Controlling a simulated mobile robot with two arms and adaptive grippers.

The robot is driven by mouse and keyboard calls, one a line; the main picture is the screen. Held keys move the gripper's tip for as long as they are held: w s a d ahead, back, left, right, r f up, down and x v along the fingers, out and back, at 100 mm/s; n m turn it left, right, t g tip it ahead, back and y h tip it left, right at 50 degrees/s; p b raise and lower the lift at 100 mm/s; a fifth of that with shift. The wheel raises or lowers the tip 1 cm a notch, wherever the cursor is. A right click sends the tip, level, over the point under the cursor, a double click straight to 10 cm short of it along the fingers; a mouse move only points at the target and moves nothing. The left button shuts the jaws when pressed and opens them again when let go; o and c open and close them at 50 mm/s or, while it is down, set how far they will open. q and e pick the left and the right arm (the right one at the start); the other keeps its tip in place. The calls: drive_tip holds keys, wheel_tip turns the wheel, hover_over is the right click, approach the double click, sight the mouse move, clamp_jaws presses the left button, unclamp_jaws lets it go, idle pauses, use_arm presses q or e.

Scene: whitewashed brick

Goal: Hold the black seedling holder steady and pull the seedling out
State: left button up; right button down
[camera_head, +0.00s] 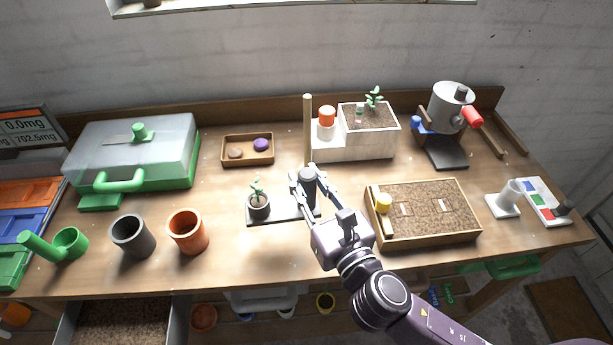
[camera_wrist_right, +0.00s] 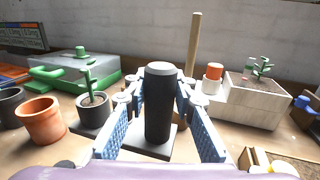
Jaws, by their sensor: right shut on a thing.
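The black seedling holder has a flat dark plate (camera_head: 285,213), a small black cup (camera_head: 259,207) at its left end and an upright black post (camera_head: 308,178) with a grey top at its right end. A green seedling (camera_head: 257,188) stands upright in soil in the cup. My right gripper (camera_head: 306,186) is shut on the post, one finger on each side. In the right wrist view the post (camera_wrist_right: 158,105) stands between the blue-padded fingers, with the seedling (camera_wrist_right: 88,84) to the left. My left gripper is not in view.
Orange (camera_head: 188,232) and dark grey (camera_head: 133,236) pots stand left of the holder. A soil tray (camera_head: 431,240) lies right. Behind are a wooden stick (camera_head: 307,125), a white planter (camera_head: 352,149) and a small brown tray (camera_head: 247,162). Bare bench lies in front of the holder.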

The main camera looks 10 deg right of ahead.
use_arm(q)
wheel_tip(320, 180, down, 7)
drive_tip(key=b, duration=0.6)
use_arm(e)
drive_tip(key=shift+f, duration=4.5)
drive_tip(key=shift+f, duration=0.2)
drive_tip(key=c, duration=1.8)
unclamp_jaws()
drive_tip(key=shift+c, duration=0.2)
drive_tip(key=shift+c, duration=0.5)
clamp_jaws()
